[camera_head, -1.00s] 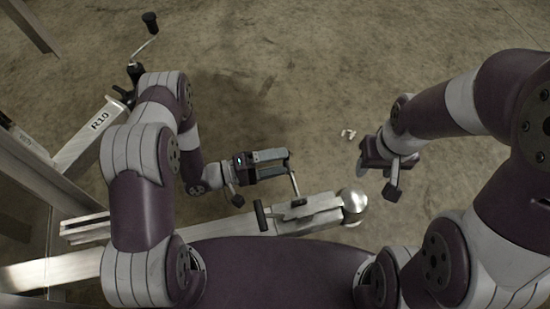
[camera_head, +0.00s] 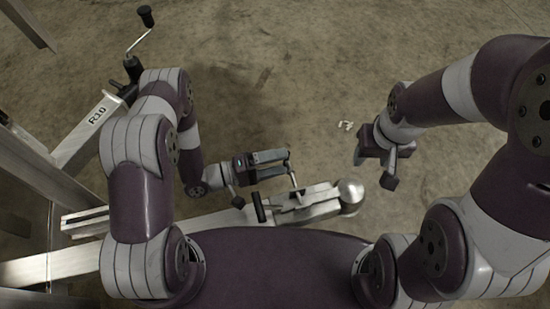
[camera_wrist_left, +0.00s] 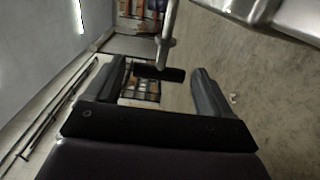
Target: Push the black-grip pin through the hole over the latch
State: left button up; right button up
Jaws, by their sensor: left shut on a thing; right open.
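My left gripper (camera_head: 288,164) is shut on the black-grip pin. The pin's metal shaft (camera_head: 293,181) hangs down from the fingertips to the metal coupler (camera_head: 318,201) on the trailer tongue. I cannot tell whether its tip is in the hole. The left wrist view shows the pin's black grip (camera_wrist_left: 160,73) between the fingers, its shaft (camera_wrist_left: 167,35) running up the picture. A black lever handle (camera_head: 258,206), perhaps the latch's, stands left of the pin. The hole is not distinguishable. My right gripper (camera_head: 385,170) is open and empty, right of the coupler and above the floor.
The coupler ends in a rounded front (camera_head: 350,193). Small white bits (camera_head: 346,126) lie on the floor. The concrete floor (camera_head: 300,70) behind is clear.

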aim_at(290, 175)
pick_arm(q)
jog(key=shift+s+d+p, duration=0.15)
jog(key=shift+s+d, duration=0.05)
jog(key=shift+s, duration=0.45)
jog(key=shift+s+d+p, duration=0.2)
jog(key=shift+s+d, duration=0.05)
jog(key=shift+s, duration=0.35)
jog(key=shift+s+d+p, duration=0.15)
jog(key=shift+s+d, duration=0.05)
jog(key=shift+s, duration=0.45)
jog(key=w+a+b, duration=0.1)
jog(key=w+a, duration=0.1)
jog(key=w, duration=0.5)
jog(key=shift+a, duration=0.15)
dwell(0.4)
dwell(1.6)
